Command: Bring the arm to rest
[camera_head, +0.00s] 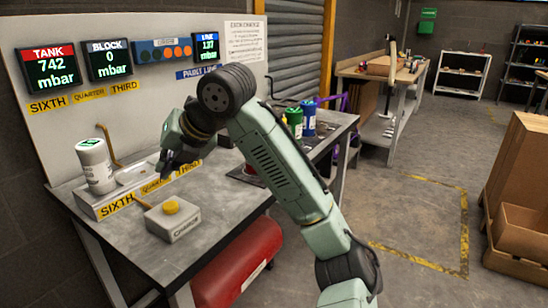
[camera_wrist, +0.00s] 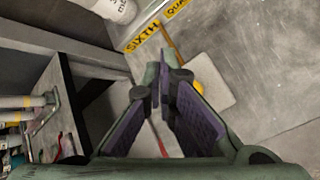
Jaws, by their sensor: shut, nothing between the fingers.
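My arm reaches from the lower right over the grey workbench (camera_head: 225,215) in the head view, its elbow high and its forearm bent down to the left. My gripper (camera_head: 167,172) hangs above the bench near the yellow-labelled block (camera_head: 97,203). In the wrist view the two purple-padded fingers of my gripper (camera_wrist: 161,85) meet at their tips, shut and empty. The grey box with a yellow button (camera_head: 172,224) sits on the bench below and in front of my gripper. In the wrist view this box (camera_wrist: 215,85) is partly hidden behind the fingers.
A white canister (camera_head: 96,166) stands at the bench's left. Behind is a panel with gauges, TANK (camera_head: 50,66) reading 742 mbar. Green (camera_head: 294,122) and blue (camera_head: 309,117) containers stand farther right. A red tank (camera_head: 235,270) lies below. Open floor (camera_head: 415,200) lies right, before cardboard boxes (camera_head: 520,170).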

